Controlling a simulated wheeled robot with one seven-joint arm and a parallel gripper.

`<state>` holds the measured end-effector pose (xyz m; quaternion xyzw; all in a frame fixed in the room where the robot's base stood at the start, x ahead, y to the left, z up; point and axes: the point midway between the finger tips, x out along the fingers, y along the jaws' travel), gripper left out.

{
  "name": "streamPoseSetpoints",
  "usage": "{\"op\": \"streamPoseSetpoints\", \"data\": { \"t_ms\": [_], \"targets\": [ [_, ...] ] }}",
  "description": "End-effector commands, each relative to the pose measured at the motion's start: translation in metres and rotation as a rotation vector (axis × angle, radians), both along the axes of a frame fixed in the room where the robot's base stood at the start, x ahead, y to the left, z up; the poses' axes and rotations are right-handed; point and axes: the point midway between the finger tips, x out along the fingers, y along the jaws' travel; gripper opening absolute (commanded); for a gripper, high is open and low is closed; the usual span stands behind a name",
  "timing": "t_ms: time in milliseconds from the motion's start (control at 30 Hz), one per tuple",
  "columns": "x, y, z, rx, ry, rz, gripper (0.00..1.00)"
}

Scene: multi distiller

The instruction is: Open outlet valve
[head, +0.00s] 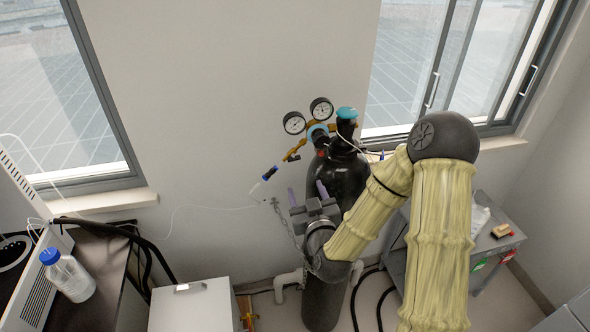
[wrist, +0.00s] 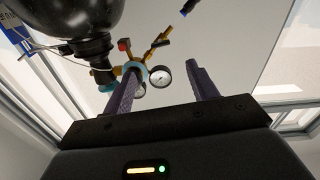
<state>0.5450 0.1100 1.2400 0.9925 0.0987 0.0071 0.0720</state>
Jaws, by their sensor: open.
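A dark gas cylinder (head: 349,178) stands against the wall, with a teal cap on top. A brass regulator (head: 293,152) with two round white gauges is on its upper left side; it also shows in the wrist view (wrist: 155,54). A blue-tipped fitting (head: 270,173) with a thin white line lies below and left of the regulator. I cannot tell for sure which part is the outlet valve. My gripper (head: 307,191) is open and empty in front of the cylinder, below the regulator. In the wrist view a gauge (wrist: 161,76) appears between the fingers, beyond them.
A chain (head: 283,220) hangs left of my gripper. A white box (head: 193,306) stands at lower left, next to a dark bench with a blue-capped bottle (head: 68,276). A grey cart (head: 490,240) stands at right. The wall left of the regulator is clear.

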Motion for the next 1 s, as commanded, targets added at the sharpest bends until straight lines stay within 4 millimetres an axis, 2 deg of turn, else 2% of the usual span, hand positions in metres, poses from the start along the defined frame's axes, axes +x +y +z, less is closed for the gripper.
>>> {"op": "streamPoseSetpoints", "data": {
  "t_ms": [300, 400, 1000],
  "targets": [
    [0.015, 0.003, -0.002, 0.001, -0.003, 0.0, 0.58],
    [0.028, 0.006, 0.004, 0.003, 0.001, 0.0, 0.58],
    [0.113, 0.024, 0.004, 0.002, 0.001, 0.001, 0.58]
  ]
}}
